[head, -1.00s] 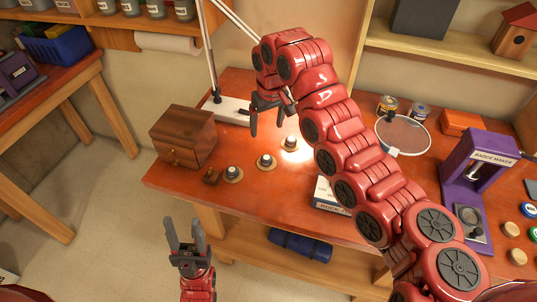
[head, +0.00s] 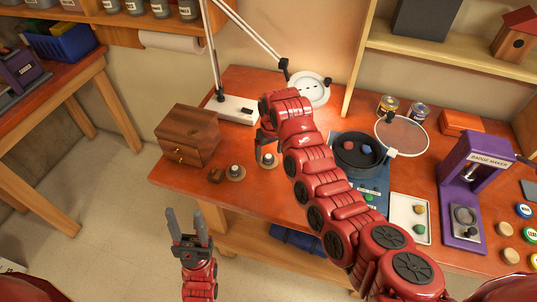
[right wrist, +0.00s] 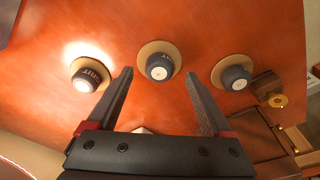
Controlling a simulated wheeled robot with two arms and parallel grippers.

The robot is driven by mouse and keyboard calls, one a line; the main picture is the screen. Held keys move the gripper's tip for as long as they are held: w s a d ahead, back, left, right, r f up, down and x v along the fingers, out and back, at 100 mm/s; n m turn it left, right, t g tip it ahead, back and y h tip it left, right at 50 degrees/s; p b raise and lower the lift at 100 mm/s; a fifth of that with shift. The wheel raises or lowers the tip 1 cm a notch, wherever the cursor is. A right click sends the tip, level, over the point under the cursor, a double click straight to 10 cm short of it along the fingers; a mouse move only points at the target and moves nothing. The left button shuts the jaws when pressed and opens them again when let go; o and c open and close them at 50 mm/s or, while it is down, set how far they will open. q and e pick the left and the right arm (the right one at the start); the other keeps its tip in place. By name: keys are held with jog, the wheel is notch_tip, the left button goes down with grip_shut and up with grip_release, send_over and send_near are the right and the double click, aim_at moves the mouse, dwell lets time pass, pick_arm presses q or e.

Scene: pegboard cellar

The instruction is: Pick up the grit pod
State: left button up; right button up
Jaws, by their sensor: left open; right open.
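Three dark, pale-topped pods stand on tan round bases on the orange-red bench. In the right wrist view they form a row: left pod (right wrist: 88,76), middle pod (right wrist: 159,67) and right pod (right wrist: 235,77). Their lettering is too small to read surely, so I cannot tell which is the grit pod. My right gripper (right wrist: 160,95) is open and empty, the middle pod showing beyond and between its fingers. In the head view two pods show, one (head: 235,171) and another (head: 269,160) near my right gripper (head: 265,145); my arm hides the third. My left gripper (head: 186,222) is open and empty before the bench.
A wooden drawer box (head: 188,135) and a small brown block (head: 216,176) are left of the pods. A lamp (head: 312,90) stands behind. A black round dish (head: 352,161), a white tray (head: 395,208) and a purple badge maker (head: 470,165) are at right.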

jog(key=shift+w+f, duration=0.2)
jog(key=shift+f, duration=0.95)
grip_shut()
